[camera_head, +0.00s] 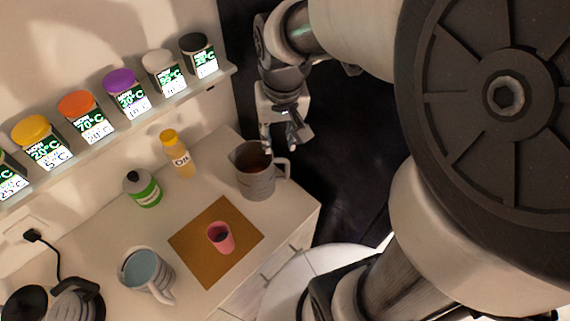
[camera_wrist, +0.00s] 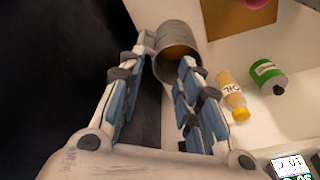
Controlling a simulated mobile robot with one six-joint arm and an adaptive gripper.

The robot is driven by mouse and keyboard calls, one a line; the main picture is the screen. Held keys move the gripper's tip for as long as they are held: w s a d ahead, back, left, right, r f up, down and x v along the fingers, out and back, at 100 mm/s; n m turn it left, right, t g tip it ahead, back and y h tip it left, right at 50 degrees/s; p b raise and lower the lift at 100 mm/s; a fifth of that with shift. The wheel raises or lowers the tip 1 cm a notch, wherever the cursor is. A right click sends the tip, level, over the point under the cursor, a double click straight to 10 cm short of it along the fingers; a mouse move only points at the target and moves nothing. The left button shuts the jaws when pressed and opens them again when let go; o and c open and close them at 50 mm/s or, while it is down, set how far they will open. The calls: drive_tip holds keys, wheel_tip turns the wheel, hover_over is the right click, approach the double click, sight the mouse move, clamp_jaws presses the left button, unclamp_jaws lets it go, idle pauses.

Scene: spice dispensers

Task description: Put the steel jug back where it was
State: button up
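The grey steel jug (camera_head: 255,181) stands upright at the right end of the counter, with brown contents showing inside. Its handle points right. My gripper (camera_head: 279,143) is above and just behind the jug, near its handle side, with its fingers apart and nothing between them. In the wrist view the jug (camera_wrist: 178,36) lies beyond the tips of my open gripper (camera_wrist: 163,58). Its handle shows near the left fingertip. I cannot tell whether a fingertip touches the handle.
A yellow-capped oil bottle (camera_head: 178,155) and a green bottle (camera_head: 143,189) stand left of the jug. A pink cup (camera_head: 221,237) sits on a brown mat (camera_head: 193,244). A jug with a blue interior (camera_head: 147,272) is in front. A shelf (camera_head: 147,119) holds several spice dispensers.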

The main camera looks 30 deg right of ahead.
drive_tip(key=s+a+r+n+t, duration=0.1)
drive_tip(key=s+a+r, duration=0.1)
drive_tip(key=s, duration=0.5)
drive_tip(key=s+a+r+n+t, duration=0.1)
drive_tip(key=s+a+r+n, duration=0.1)
drive_tip(key=s, duration=0.4)
wheel_tip(320, 180, up, 3)
drive_tip(key=shift+s+a+f+t, duration=0.15)
drive_tip(key=shift+s+a+t, duration=0.2)
drive_tip(key=shift+a, duration=0.15)
